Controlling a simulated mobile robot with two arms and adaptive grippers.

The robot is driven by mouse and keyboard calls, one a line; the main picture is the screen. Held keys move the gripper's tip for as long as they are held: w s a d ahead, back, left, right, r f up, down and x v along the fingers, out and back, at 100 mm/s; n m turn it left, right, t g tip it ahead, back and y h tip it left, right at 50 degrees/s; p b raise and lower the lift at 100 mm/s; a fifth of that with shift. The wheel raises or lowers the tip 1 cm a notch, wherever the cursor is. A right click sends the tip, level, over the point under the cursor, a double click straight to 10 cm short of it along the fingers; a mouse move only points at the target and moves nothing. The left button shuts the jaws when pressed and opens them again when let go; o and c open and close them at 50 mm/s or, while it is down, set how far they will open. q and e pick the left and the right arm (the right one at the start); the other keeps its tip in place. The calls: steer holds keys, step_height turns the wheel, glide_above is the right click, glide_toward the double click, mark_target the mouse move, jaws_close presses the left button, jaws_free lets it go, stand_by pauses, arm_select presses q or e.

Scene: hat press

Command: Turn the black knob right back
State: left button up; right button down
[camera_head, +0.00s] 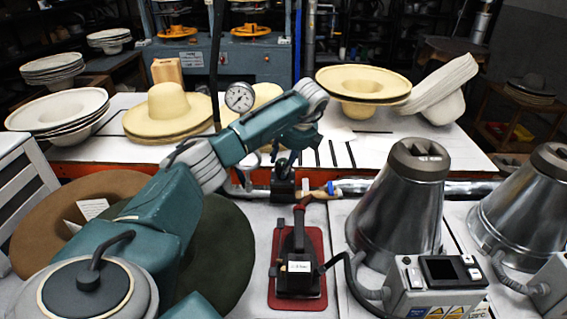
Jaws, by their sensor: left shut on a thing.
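My left arm reaches in from the lower left to the pipe behind the front table. My left gripper (285,166) points down at the pipe and is shut on a dark part there. This looks like the black knob (283,189), a small dark block on the pipe line. The wrist and fingers hide its upper part, so its turn angle cannot be told. My right gripper is not in view.
A pressure gauge (239,97) stands left of my wrist. A black iron on a red pad (314,285), steel cones (405,205) and a control box (437,285) stand at front right.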

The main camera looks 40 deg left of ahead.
arm_select(q)
steer(key=shift+w+a+r+n, duration=0.25)
steer(key=shift+r+n, duration=0.15)
steer(key=shift+n, duration=0.2)
steer(key=shift+g, duration=0.3)
steer(key=o, duration=1)
steer(key=shift+o, duration=0.6)
steer(key=shift+f, duration=0.25)
steer(key=v, duration=1.2)
